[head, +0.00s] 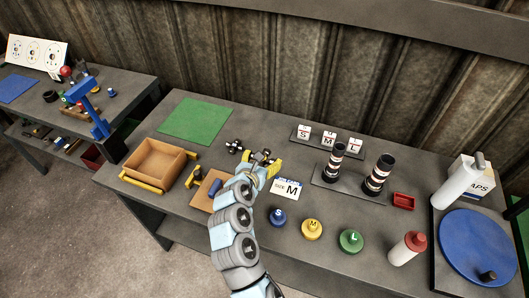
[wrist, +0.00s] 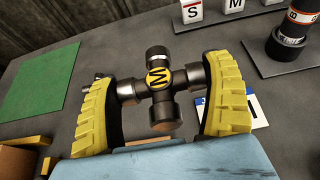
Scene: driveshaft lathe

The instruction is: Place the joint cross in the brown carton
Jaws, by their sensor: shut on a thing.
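The joint cross (wrist: 158,82), dark metal with a yellow round label, is between the two yellow fingers of my gripper (wrist: 165,100) in the wrist view. The fingers press on two opposite arms of the cross. In the head view my gripper (head: 262,168) is over the middle of the table, and the cross is mostly hidden by it. The brown carton (head: 157,162), open at the top, stands on the table to the left of my gripper, with yellow bars at its sides.
Another dark cross-shaped part (head: 236,146) lies just left of my gripper. A green mat (head: 195,120) lies behind the carton. A white M card (head: 287,189) and coloured S, M, L knobs (head: 312,229) lie to the right. Dark striped posts (head: 378,174) stand farther right.

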